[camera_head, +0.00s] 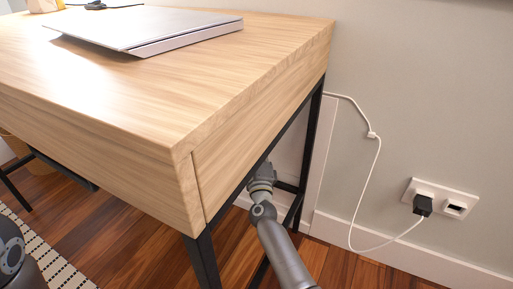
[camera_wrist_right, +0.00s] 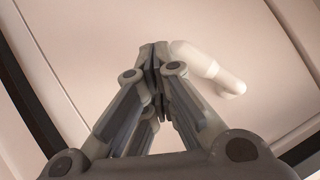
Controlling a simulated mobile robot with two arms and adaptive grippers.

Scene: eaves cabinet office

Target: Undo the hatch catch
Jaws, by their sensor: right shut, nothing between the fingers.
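The hatch is a pale flat panel in the right wrist view (camera_wrist_right: 90,40), with dark lines running along its sides. A white, rounded, bent lever that looks like the catch (camera_wrist_right: 212,68) stands out from it. My right gripper (camera_wrist_right: 154,52) is shut and empty, with its fingertips just left of the lever's upper end. I cannot tell whether they touch it. In the head view my right arm reaches under the desk (camera_head: 120,115), and the catch and fingertips are hidden there. My left gripper is out of view.
The desk's black metal leg (camera_head: 203,262) stands close left of my right arm. A white cable (camera_head: 360,190) hangs along the wall to a socket plate (camera_head: 440,198) with a black plug. A flat grey-white slab (camera_head: 140,30) lies on the desk. Wooden floor is open below.

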